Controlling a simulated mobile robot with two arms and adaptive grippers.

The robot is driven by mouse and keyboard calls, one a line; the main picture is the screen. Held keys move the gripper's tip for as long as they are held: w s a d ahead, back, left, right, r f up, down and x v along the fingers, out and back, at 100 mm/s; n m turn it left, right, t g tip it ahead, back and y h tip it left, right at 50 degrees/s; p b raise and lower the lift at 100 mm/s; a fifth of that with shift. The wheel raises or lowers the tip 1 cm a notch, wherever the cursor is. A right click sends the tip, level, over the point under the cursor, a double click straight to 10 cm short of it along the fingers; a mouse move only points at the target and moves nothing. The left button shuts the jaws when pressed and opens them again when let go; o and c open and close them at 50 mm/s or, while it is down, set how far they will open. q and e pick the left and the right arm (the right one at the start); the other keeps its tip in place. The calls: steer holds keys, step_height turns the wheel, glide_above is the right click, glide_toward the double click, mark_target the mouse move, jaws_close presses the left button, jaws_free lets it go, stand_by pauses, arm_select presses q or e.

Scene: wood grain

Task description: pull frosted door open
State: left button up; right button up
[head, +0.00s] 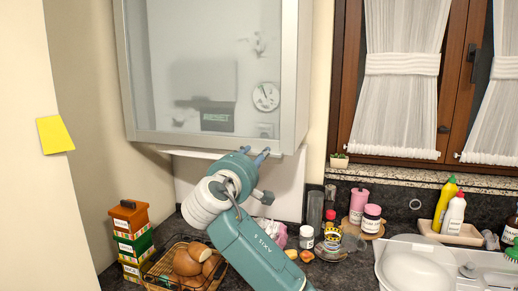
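The frosted door (200,65) is the pale-framed glass front of a wall cabinet at the upper left of the head view. It looks closed or nearly so. Blurred shapes, a round dial and a dark box with lettering show in its glass. My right gripper (256,153) is at the door's lower right corner, by the bottom edge of the frame. Its fingertips are small and partly hidden against the frame. I cannot tell whether they touch the door or grip anything. No handle shows clearly. My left gripper is not in view.
A curtained window (400,80) is at the right. A pale wall with a yellow note (55,135) is at the left.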

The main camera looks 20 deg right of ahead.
mark_target(259, 153)
steer(key=p+x, duration=0.1)
steer(key=x, duration=0.2)
steer(key=shift+w+d, duration=0.1)
steer(key=shift+w, duration=0.05)
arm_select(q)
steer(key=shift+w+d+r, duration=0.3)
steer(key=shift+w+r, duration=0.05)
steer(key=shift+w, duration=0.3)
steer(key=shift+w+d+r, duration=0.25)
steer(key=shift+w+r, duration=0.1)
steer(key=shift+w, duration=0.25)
arm_select(e)
steer(key=c, duration=0.8)
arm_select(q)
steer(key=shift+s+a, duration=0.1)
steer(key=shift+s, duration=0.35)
arm_select(e)
jaws_close()
